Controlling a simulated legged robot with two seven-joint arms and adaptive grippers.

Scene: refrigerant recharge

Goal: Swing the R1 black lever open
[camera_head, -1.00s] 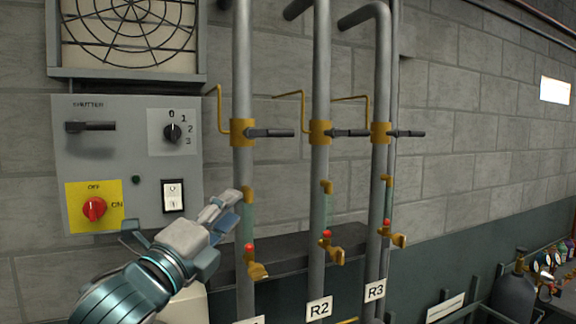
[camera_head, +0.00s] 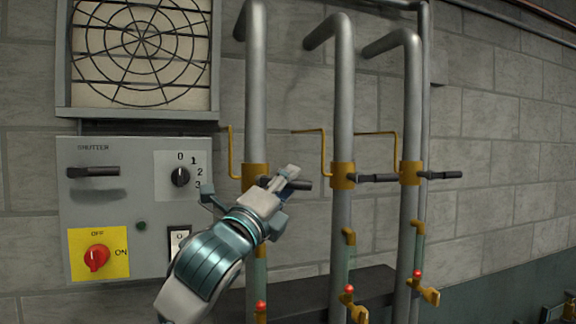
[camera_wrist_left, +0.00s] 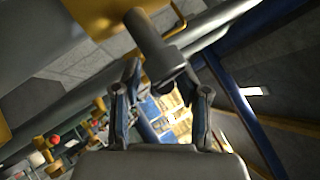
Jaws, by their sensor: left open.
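The R1 black lever (camera_head: 304,185) sticks out to the right from the brass collar (camera_head: 255,176) on the leftmost pipe. My left gripper (camera_head: 288,178) is at this lever and hides most of it; only its end shows past the fingers. In the left wrist view, the lever (camera_wrist_left: 152,42) reaches from its yellow collar (camera_wrist_left: 100,15) towards the gap between the two spread fingers (camera_wrist_left: 160,85). The left gripper is open; I cannot tell whether a finger touches the lever. My right gripper is not in view.
Two similar pipes to the right carry black levers (camera_head: 378,178) (camera_head: 442,175). Thin yellow rods rise beside the collars. Brass valves with red tops (camera_head: 350,290) sit lower down. A grey control box (camera_head: 95,215) and a fan grille (camera_head: 140,50) are at left.

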